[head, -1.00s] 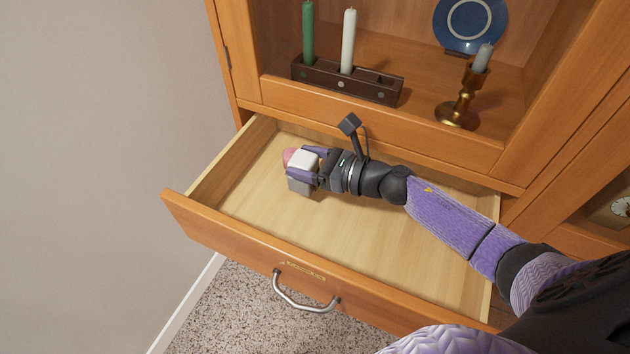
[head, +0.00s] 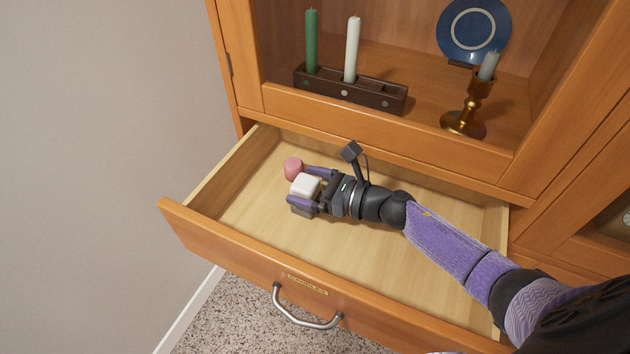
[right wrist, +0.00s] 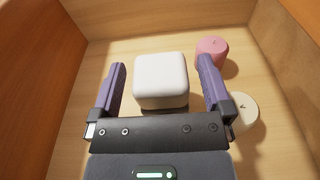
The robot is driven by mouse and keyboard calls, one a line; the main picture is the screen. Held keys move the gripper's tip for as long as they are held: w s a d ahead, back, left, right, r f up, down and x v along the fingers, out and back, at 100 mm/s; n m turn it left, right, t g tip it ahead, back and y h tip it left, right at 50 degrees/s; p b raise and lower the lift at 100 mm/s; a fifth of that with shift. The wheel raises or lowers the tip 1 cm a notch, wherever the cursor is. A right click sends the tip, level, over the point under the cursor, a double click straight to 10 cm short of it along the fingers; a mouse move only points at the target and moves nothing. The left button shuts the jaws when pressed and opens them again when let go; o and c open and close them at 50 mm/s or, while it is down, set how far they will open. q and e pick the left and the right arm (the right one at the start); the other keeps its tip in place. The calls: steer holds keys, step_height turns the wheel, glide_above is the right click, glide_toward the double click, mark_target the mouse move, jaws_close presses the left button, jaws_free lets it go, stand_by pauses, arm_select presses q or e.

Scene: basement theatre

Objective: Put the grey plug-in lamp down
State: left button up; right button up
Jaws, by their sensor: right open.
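The plug-in lamp is a small block with a white top (head: 306,186) and a dark grey lower part. It rests on the floor of the open drawer. My right gripper (head: 300,186) reaches into the drawer from the right. Its purple fingers are open, one on each side of the lamp. In the right wrist view the lamp (right wrist: 161,80) sits between the fingers (right wrist: 163,66), with a visible gap on each side. My left gripper is not in view.
A pink candle (head: 292,168) stands close beside the upper finger. A cream candle (right wrist: 241,112) is by the right finger in the wrist view. The drawer front (head: 240,255) and walls enclose the space. Bare drawer floor (head: 400,250) lies at right.

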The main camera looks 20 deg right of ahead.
steer(key=shift+s+d+r, duration=0.15)
steer(key=shift+r, duration=0.15)
steer(key=v, duration=1.1)
steer(key=shift+s+d+p, duration=0.2)
steer(key=shift+s+p, duration=0.05)
steer(key=shift+p, duration=0.15)
